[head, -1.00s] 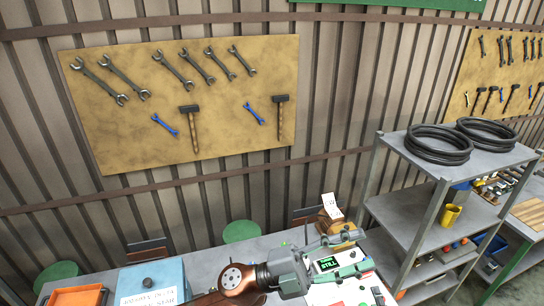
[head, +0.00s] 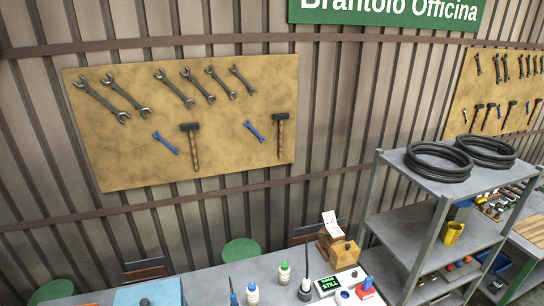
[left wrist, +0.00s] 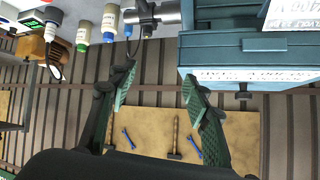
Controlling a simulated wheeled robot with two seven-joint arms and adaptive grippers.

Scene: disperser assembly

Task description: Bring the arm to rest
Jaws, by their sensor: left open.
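My left gripper (left wrist: 158,85) shows in the left wrist view with its two green-padded fingers spread apart and nothing between them. A blue-grey box (left wrist: 235,60) with a white label is close beside the right-hand finger in that view; I cannot tell the gap. Bottles with green (left wrist: 82,38) and blue (left wrist: 110,24) caps are beyond the other finger. In the head view neither gripper is in sight. The top of the blue box (head: 150,292) shows at the lower left edge.
A grey shelf rack (head: 420,200) stands at the right. Tools hang on a board (head: 230,130) behind.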

